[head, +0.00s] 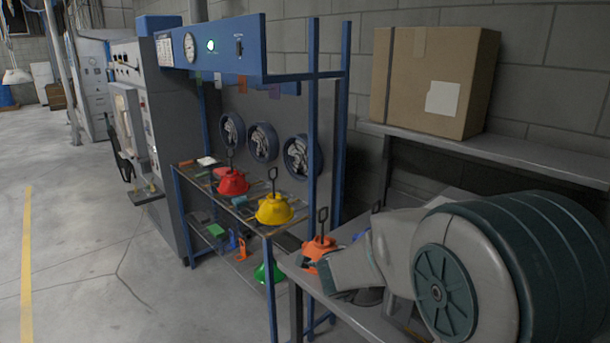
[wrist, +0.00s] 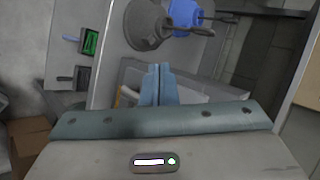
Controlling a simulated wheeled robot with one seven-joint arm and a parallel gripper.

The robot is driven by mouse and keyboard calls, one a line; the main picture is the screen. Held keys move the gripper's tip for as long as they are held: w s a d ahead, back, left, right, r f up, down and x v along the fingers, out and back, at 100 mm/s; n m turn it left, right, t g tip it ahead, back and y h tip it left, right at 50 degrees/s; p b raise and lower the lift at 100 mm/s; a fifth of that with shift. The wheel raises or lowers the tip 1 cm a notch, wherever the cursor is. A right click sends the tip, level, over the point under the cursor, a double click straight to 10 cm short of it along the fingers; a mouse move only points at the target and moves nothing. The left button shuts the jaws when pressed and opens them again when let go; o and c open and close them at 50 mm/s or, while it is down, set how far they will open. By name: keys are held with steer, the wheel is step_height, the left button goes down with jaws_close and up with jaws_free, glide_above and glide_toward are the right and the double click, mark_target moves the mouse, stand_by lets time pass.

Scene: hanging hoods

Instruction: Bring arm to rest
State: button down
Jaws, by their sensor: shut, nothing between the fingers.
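My arm fills the lower right of the head view, bent over the grey table (head: 345,312); its gripper end is not clear there. In the wrist view my gripper (wrist: 157,70) is shut, its two blue-grey fingers together and nothing between them. Past the fingertips, a grey hood (wrist: 146,24) and a blue hood (wrist: 186,16) sit on a grey surface. In the head view an orange hood (head: 318,248) with a dark hook handle stands on the table beside my arm. A red hood (head: 232,183) and a yellow hood (head: 274,209) are on the blue-framed rack.
The blue rack (head: 312,120) has upright posts and a lower shelf with a green hood (head: 266,273). A cardboard box (head: 432,82) stands on a grey shelf (head: 500,152) behind my arm. A grey machine (head: 160,130) is left of the rack. The floor at left is clear.

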steer(key=s+a+r+n+g+y+b, duration=0.1)
steer(key=s+a+r+n+y, duration=0.15)
steer(key=s+n, duration=0.4)
steer(key=s+a+r+n+y+b, duration=0.1)
steer(key=s+a+r+n+y, duration=0.15)
steer(key=s+n+y, duration=0.35)
steer(key=s+d+f+n+g+h, duration=0.1)
steer(key=s+d+n+g+h, duration=0.1)
steer(key=s+d+n, duration=0.2)
steer(key=s+d+f+n+g+h+b, duration=0.1)
steer(key=s+n, duration=0.4)
steer(key=s, duration=0.6)
steer(key=d+f+g+h, duration=0.1)
steer(key=d+h, duration=0.1)
steer(key=shift+d+f+g, duration=0.15)
steer(key=shift+d+g, duration=0.2)
steer(key=shift+g, duration=0.05)
steer(key=shift+h, duration=0.25)
